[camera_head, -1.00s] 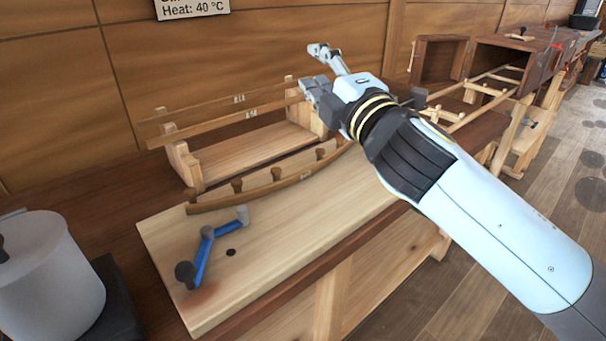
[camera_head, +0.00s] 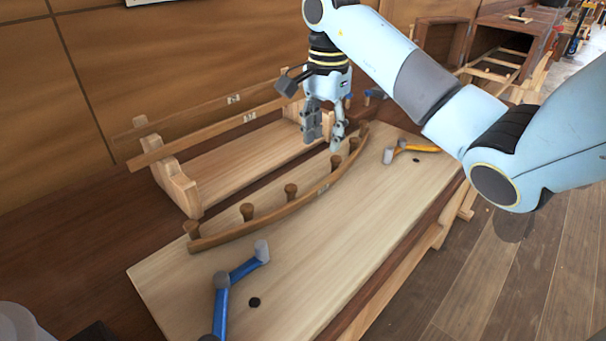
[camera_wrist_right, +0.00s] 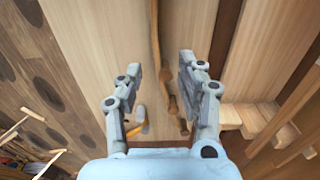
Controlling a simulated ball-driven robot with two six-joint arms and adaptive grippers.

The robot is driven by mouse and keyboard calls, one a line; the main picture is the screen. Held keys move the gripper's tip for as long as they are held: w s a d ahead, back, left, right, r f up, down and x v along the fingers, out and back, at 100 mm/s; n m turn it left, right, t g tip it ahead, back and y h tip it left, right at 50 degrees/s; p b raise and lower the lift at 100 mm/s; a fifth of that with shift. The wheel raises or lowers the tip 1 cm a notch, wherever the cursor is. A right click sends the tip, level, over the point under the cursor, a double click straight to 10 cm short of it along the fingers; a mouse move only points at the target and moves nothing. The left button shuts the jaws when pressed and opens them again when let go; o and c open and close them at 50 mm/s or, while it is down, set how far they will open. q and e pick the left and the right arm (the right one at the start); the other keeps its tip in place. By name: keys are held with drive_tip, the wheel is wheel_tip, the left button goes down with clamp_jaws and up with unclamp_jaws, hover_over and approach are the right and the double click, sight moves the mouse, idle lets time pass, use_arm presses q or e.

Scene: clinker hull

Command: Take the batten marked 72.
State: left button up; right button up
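Two straight wooden battens lie along a wooden rack (camera_head: 183,190): a back batten (camera_head: 190,114) and a front batten (camera_head: 200,138). Each bears a small pale label too small to read. A third, curved batten (camera_head: 285,210) rests against several pegs on the pale board, also with a small unreadable label; it shows in the right wrist view (camera_wrist_right: 155,35). I cannot tell which is marked 72. My right gripper (camera_head: 325,138) points down, open and empty, above the far end of the curved batten; its fingers stand apart in the wrist view (camera_wrist_right: 175,72). My left gripper is out of view.
A blue-handled clamp (camera_head: 238,275) lies at the board's near end and an orange-handled one (camera_head: 415,148) at its far end. The pale board (camera_head: 330,255) is otherwise mostly clear. A wooden wall stands behind the rack.

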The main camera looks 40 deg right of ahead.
drive_tip(key=b, duration=0.4)
hover_over(327, 180)
drive_tip(key=f, duration=0.4)
drive_tip(key=shift+w+a+f, duration=0.1)
drive_tip(key=shift+a+f, duration=0.05)
drive_tip(key=shift+a, duration=0.15)
wheel_tip(327, 180, down, 3)
drive_tip(key=b, duration=0.3)
drive_tip(key=shift+d, duration=0.15)
wheel_tip(327, 180, down, 2)
drive_tip(key=shift+d+f+p, duration=0.15)
drive_tip(key=shift+p, duration=0.35)
drive_tip(key=shift+f, duration=0.45)
drive_tip(key=c, duration=0.7)
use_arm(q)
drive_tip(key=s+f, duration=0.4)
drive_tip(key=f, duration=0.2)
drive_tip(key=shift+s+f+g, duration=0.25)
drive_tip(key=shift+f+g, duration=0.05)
use_arm(e)
clamp_jaws()
